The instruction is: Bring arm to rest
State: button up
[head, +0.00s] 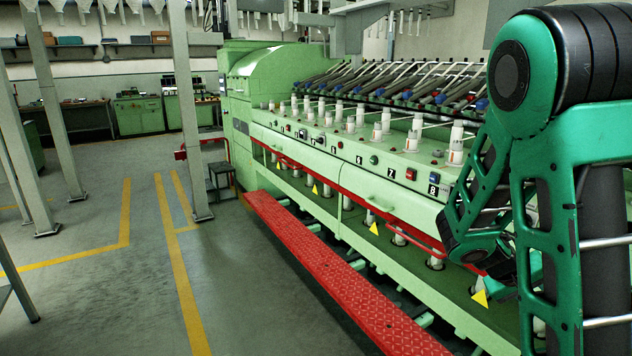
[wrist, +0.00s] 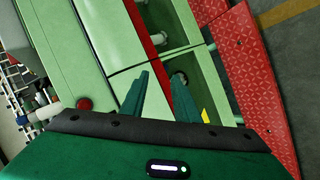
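My green and black arm fills the right side of the head view. It is folded, with its upper part tall at the right edge and its lower links bent down in front of the machine. I cannot make out my fingers in the head view. In the wrist view my gripper (wrist: 162,74) shows two dark green fingers standing apart, with nothing between them. The fingers point over the green machine's front; whether they touch it I cannot tell.
A long green spinning machine (head: 375,170) with white bobbins stands close beside my arm. A red tread-plate step (head: 325,270) runs along its front and shows in the wrist view (wrist: 245,70). Grey posts (head: 185,100) stand at left. Floor with yellow lines is open between.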

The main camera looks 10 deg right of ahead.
jog(key=s+a+r+m+y, duration=0.1)
jog(key=s+a+r+y, duration=0.2)
jog(key=s+a+y, duration=0.2)
jog(key=s+a+r+m+y, duration=0.1)
jog(key=s+a+r+y, duration=0.2)
jog(key=s+a, duration=0.8)
jog(key=a+y, duration=0.2)
jog(key=shift+s+a+t, duration=0.25)
jog(key=shift+a+t, duration=0.05)
jog(key=shift+a, duration=0.1)
jog(key=shift+w+f, duration=0.3)
jog(key=shift+w, duration=0.3)
